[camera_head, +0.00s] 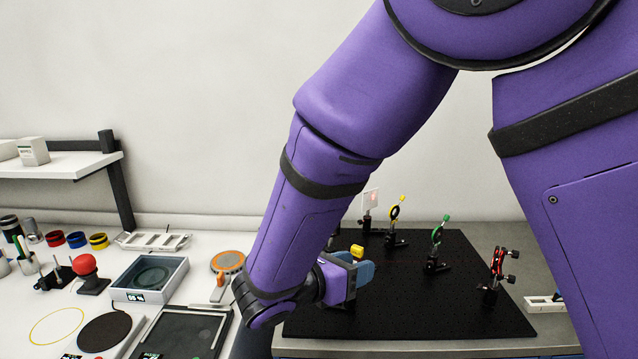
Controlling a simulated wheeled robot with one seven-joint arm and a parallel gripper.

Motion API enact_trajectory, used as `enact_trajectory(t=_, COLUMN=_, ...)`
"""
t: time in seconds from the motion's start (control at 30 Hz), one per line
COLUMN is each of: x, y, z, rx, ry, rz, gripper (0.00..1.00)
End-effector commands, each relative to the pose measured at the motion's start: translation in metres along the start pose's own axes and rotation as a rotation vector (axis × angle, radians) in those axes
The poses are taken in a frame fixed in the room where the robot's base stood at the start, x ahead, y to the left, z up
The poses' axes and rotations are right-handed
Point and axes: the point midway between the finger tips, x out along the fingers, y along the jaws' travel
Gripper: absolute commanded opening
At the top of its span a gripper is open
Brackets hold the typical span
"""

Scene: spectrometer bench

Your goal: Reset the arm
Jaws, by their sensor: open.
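My purple arm reaches down from the upper right across the middle of the view. My gripper (350,262) is at its lower end, over the left part of a black optical breadboard (460,310). The gripper is open, with its blue fingers pointing right. A yellow knob (357,251) shows just above and behind the fingers; I cannot tell what it belongs to. I see nothing held between the fingers.
The breadboard carries a white card with a red spot (371,199), a yellow-ringed mount (396,212), a green-topped mount (438,240) and a red mount (497,265). At left are a grey box (150,295), a red knob (84,265) and a shelf (70,165).

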Motion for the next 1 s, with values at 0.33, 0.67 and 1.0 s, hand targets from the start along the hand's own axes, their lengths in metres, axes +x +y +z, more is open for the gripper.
enact_trajectory(t=0.33, x=0.068, y=-0.104, z=0.057, rx=0.483, ry=0.365, rz=-0.327, gripper=0.44)
enact_trajectory(t=0.67, x=0.087, y=-0.195, z=0.082, rx=1.004, ry=0.643, rz=-0.606, gripper=0.44)
enact_trajectory(t=1.0, x=0.076, y=-0.268, z=0.098, rx=1.594, ry=0.865, rz=-0.847, gripper=0.44)
